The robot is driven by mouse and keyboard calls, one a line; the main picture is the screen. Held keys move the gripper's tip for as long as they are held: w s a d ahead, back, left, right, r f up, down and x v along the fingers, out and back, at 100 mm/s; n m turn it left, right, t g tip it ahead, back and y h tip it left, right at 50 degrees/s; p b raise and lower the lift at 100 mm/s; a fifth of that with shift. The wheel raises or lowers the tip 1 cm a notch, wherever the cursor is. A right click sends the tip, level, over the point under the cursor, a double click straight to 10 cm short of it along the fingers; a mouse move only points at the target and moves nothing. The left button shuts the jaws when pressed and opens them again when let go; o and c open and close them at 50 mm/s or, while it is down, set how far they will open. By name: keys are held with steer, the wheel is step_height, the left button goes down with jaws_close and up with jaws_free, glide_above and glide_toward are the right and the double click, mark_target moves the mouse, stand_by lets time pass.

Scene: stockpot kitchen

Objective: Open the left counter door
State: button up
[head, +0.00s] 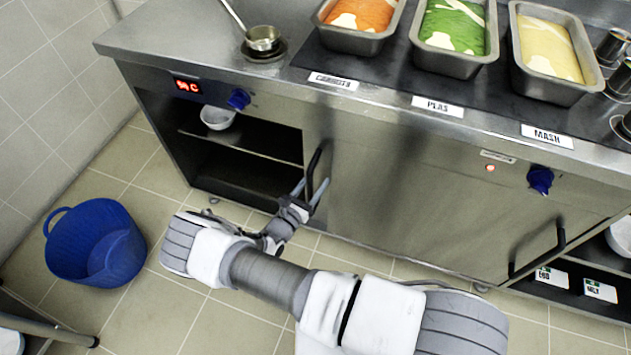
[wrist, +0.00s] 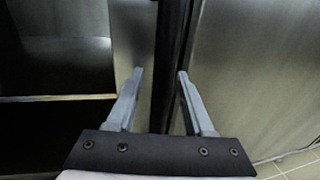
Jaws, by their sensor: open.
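The steel counter front has a door panel (head: 400,200) with a black vertical bar handle (head: 314,168) near its left edge. Left of this edge the compartment (head: 245,175) stands uncovered, with its shelf (head: 240,144) in view. My gripper (head: 311,188) is at the handle, its fingers pointing up toward the door. In the wrist view the black handle (wrist: 171,50) runs upright between the two spread fingers of my gripper (wrist: 160,75), closer to the right finger. The fingers are open and not closed on the bar. Contact with the bar cannot be told.
A white bowl (head: 218,117) sits on the shelf. A blue tub (head: 96,242) stands on the tiled floor at left. Another black handle (head: 537,254) is at the right. Food pans and a ladle (head: 262,40) are on the countertop (head: 180,40). Floor before the compartment is free.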

steer(key=p+v, duration=0.2)
steer(key=v, duration=1.5)
steer(key=shift+s, duration=0.15)
steer(key=shift+a, duration=0.15)
